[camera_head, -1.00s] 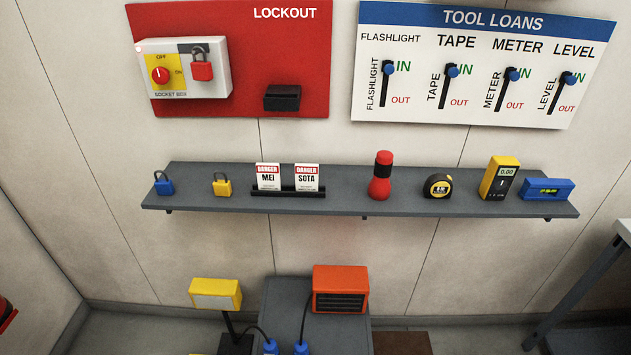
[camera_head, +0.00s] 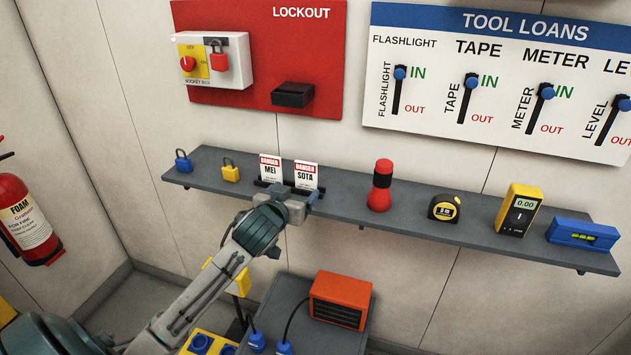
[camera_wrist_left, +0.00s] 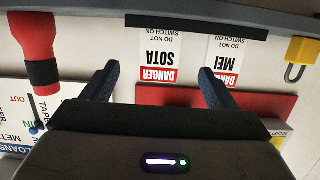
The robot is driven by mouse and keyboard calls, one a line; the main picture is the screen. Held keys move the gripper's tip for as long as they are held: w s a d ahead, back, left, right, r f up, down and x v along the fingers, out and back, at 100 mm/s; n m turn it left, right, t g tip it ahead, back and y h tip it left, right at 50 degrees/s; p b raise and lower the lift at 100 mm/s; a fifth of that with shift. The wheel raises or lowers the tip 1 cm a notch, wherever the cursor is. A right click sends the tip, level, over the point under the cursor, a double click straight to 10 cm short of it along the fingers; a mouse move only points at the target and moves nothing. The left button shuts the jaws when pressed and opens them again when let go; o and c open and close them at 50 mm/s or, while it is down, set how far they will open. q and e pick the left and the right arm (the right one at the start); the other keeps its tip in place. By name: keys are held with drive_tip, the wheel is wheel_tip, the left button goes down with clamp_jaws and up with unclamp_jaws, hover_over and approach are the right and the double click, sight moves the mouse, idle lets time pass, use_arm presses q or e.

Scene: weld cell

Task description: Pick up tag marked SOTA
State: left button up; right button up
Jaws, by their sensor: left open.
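The SOTA tag (camera_head: 306,175) is a white card with a red DANGER band, standing in a dark holder on the grey shelf (camera_head: 350,205). The similar MEI tag (camera_head: 270,168) stands just left of it. My left gripper (camera_head: 290,193) is at the shelf's front, before the tags, and hides part of the holder. In the left wrist view, which is upside down, the open fingers (camera_wrist_left: 157,76) lie to either side of the SOTA tag (camera_wrist_left: 159,50), with nothing held. One finger overlaps the edge of the MEI tag (camera_wrist_left: 228,52). My right gripper is not in view.
A blue padlock (camera_head: 183,163) and yellow padlock (camera_head: 231,172) are left on the shelf. A red flashlight (camera_head: 380,187), tape measure (camera_head: 444,208), yellow meter (camera_head: 518,209) and blue level (camera_head: 583,233) stand right. The lockout board (camera_head: 330,60) hangs above.

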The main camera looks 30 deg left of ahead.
sight(305, 176)
use_arm(q)
drive_tip(key=w, duration=0.2)
drive_tip(key=w+a+p, duration=0.1)
drive_tip(key=w, duration=0.1)
drive_tip(key=shift+w+r, duration=0.1)
drive_tip(key=shift+w, duration=0.25)
drive_tip(key=shift+w+a+f, duration=0.2)
drive_tip(key=shift+w, duration=0.35)
drive_tip(key=shift+w+a+p, duration=0.1)
drive_tip(key=shift+w+p, duration=0.2)
drive_tip(key=shift+p, duration=0.15)
drive_tip(key=p+x, duration=0.1)
drive_tip(key=x, duration=0.2)
drive_tip(key=shift+w+r+p, duration=0.15)
drive_tip(key=shift+w+p, duration=0.05)
drive_tip(key=shift+p, duration=0.1)
drive_tip(key=shift+w+a+f, duration=0.15)
drive_tip(key=shift+w+f, duration=0.05)
drive_tip(key=shift+w, duration=0.3)
drive_tip(key=c, duration=1.1)
drive_tip(key=shift+o, duration=0.2)
